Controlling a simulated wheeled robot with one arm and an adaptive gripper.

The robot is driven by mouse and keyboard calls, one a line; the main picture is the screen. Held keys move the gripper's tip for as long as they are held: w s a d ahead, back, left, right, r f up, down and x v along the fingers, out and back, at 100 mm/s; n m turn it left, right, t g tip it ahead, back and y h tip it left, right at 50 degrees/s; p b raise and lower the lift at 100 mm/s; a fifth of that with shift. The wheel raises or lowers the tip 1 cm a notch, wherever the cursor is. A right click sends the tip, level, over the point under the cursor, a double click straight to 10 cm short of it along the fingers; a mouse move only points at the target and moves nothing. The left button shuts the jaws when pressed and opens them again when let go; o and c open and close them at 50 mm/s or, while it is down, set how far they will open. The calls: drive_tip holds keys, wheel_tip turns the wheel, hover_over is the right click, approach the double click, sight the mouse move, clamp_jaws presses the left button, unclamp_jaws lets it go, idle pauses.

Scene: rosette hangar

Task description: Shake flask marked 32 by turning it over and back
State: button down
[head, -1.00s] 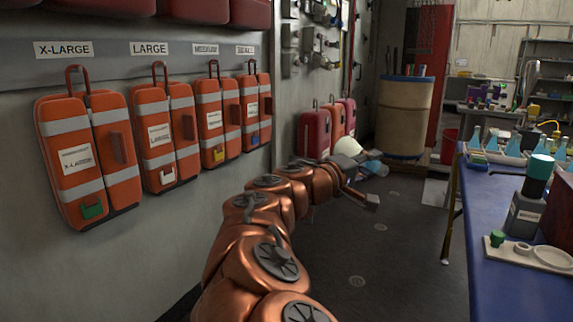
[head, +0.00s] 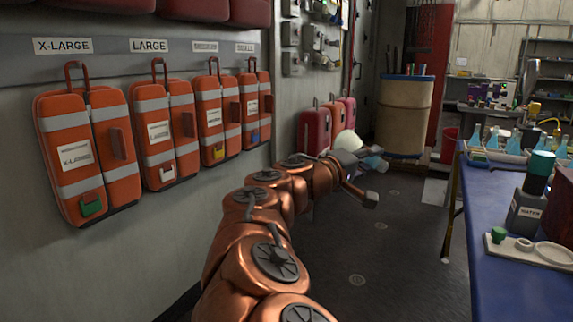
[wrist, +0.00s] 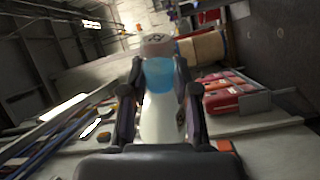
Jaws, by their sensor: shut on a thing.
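My gripper (wrist: 158,72) is shut on a flask (wrist: 160,118), with one finger on each side of it. In the wrist view the flask has a pale, broad part near me, a blue band beyond it and a greyish far end. In the head view my gripper (head: 362,178) is at the end of my outstretched arm, above the floor. The held flask (head: 347,141) shows there as a pale rounded part with blue at its lower right, apparently tilted. Its number cannot be read, and my fingers hide part of it.
Several blue flasks (head: 514,143) stand on the blue table (head: 490,235) at right, with a dark bottle (head: 526,212) nearer. Orange cases (head: 88,150) hang on the left wall. Red cases (head: 315,132) and a drum (head: 404,115) stand behind.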

drive_tip(key=n+p, duration=0.2)
drive_tip(key=p, duration=0.1)
drive_tip(key=n+p, duration=0.2)
drive_tip(key=p, duration=0.1)
drive_tip(key=shift+r, duration=0.3)
drive_tip(key=shift+f+n+p, duration=0.2)
drive_tip(key=shift+n+p, duration=0.5)
drive_tip(key=shift+p, duration=0.05)
drive_tip(key=n+p, duration=0.1)
drive_tip(key=p, duration=0.1)
drive_tip(key=shift+r+p, duration=0.25)
drive_tip(key=shift+p, duration=0.05)
drive_tip(key=n+p, duration=0.3)
drive_tip(key=p, duration=0.3)
drive_tip(key=shift+n, duration=0.4)
drive_tip(key=shift+n+p, duration=0.6)
drive_tip(key=shift+p, duration=0.5)
drive_tip(key=shift+f+n+p, duration=0.3)
drive_tip(key=shift+n+p, duration=0.25)
drive_tip(key=shift+n, duration=0.05)
drive_tip(key=shift+f+b, duration=0.15)
drive_tip(key=shift+b, duration=0.2)
